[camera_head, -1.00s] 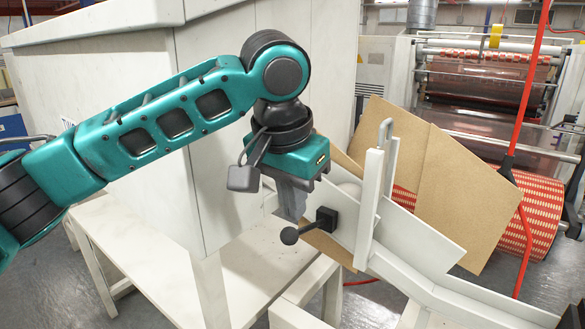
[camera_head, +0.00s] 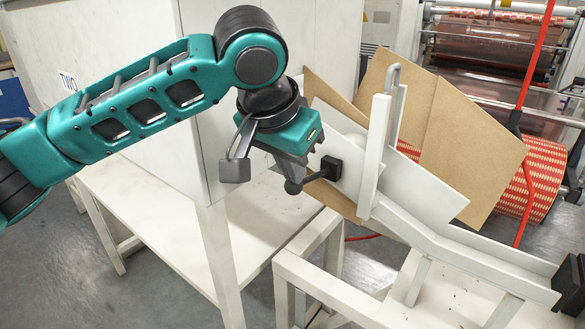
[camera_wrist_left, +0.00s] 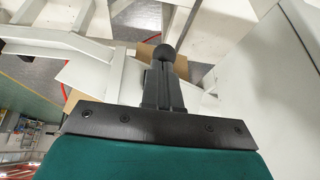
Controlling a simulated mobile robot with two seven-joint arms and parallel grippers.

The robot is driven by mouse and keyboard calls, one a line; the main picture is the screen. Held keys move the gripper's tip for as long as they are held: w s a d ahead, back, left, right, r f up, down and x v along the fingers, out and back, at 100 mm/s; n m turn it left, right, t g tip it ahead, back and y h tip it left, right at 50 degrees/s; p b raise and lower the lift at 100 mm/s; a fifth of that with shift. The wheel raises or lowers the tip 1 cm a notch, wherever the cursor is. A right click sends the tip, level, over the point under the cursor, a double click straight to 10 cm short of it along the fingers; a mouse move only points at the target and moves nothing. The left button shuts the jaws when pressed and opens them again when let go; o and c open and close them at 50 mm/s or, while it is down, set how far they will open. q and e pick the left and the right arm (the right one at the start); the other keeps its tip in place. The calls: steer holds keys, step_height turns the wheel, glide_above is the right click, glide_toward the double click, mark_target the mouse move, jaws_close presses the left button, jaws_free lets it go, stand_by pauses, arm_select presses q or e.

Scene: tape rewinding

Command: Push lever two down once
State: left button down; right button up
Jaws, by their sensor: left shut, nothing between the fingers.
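The lever is a black rod with a round knob (camera_head: 294,188), coming out of a square black mount (camera_head: 331,168) on the white panel. It points left and slightly down in the head view. My left gripper (camera_head: 291,176) is shut and empty, pointing down with its fingertips right at the top of the knob. In the left wrist view the knob (camera_wrist_left: 164,53) sits just beyond the shut fingertips (camera_wrist_left: 163,66). I cannot tell whether they touch. Part of the rod is hidden by the fingers. My right gripper is not in view.
A white cabinet (camera_head: 120,120) with a "TWO" label (camera_head: 67,81) stands on a white table behind my left arm. A white upright post (camera_head: 374,150) and brown boards (camera_head: 465,135) are right of the lever. A white sloping rail (camera_head: 460,255) runs to the lower right.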

arm_select(q)
step_height(320, 180, down, 8)
steer(key=s+a+t+h+b, duration=0.1)
steer(key=t+h+b, duration=0.2)
steer(key=b, duration=0.4)
steer(key=shift+s+r+t, duration=0.25)
steer(key=shift+t, duration=0.45)
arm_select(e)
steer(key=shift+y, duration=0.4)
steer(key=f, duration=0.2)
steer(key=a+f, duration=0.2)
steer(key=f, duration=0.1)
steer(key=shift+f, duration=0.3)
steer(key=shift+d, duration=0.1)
